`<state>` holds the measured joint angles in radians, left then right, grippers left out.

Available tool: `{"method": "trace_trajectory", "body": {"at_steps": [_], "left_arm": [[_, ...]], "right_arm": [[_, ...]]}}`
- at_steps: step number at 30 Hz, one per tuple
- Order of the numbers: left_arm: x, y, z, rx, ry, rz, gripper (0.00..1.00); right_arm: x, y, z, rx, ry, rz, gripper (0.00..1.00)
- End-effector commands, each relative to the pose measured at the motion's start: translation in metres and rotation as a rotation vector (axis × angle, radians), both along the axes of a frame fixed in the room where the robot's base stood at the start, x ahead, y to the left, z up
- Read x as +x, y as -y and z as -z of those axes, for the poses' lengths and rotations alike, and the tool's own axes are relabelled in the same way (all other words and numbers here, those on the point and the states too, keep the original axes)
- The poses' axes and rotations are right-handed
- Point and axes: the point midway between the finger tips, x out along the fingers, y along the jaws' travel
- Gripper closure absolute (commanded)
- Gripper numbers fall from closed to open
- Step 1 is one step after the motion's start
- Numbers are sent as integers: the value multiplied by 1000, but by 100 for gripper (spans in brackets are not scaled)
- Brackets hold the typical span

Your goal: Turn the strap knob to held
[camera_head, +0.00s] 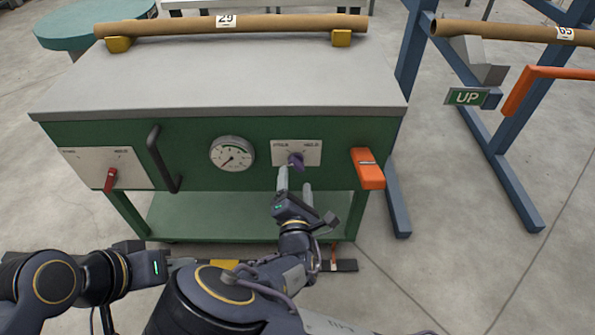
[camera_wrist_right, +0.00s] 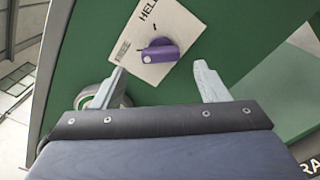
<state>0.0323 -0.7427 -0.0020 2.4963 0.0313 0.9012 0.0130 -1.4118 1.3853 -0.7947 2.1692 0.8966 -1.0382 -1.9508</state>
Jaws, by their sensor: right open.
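A purple knob (camera_head: 296,160) sits on a white plate (camera_head: 313,147) on the green front panel. The plate has a label at each upper corner, with HELD on the right. In the right wrist view the purple knob (camera_wrist_right: 160,51) lies just beyond my fingertips, with HELD readable on its plate (camera_wrist_right: 180,25); its exact setting is hard to tell. My right gripper (camera_head: 295,184) is open and empty just below and in front of the knob; its spread fingers (camera_wrist_right: 160,70) also show in the wrist view. My left gripper (camera_head: 178,263) is low at left, away from the panel, its fingers unclear.
A red knob (camera_head: 110,178) on a second white plate, a dark handle (camera_head: 160,160) and a gauge (camera_head: 232,154) are to the left. An orange block (camera_head: 367,168) juts out at right. A cardboard tube (camera_head: 230,24) lies on top. Blue stand legs (camera_head: 510,190) stand right.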

Motion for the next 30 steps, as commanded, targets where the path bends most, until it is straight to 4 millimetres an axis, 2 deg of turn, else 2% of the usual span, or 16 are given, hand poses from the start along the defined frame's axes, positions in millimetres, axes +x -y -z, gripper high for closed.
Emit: {"method": "trace_trajectory", "body": {"at_steps": [3, 9, 20, 30], "left_arm": [[0, 0, 6, 0, 0, 0, 64], [0, 0, 9, 0, 0, 0, 64], [0, 0, 10, 0, 0, 0, 64], [0, 0, 10, 0, 0, 0, 64]], "right_arm": [[21, 1, 2, 4, -2, 4, 33], [44, 1, 2, 4, -3, 3, 33], [49, 0, 1, 3, -4, 0, 34], [48, 0, 1, 3, -4, 1, 77]]}}
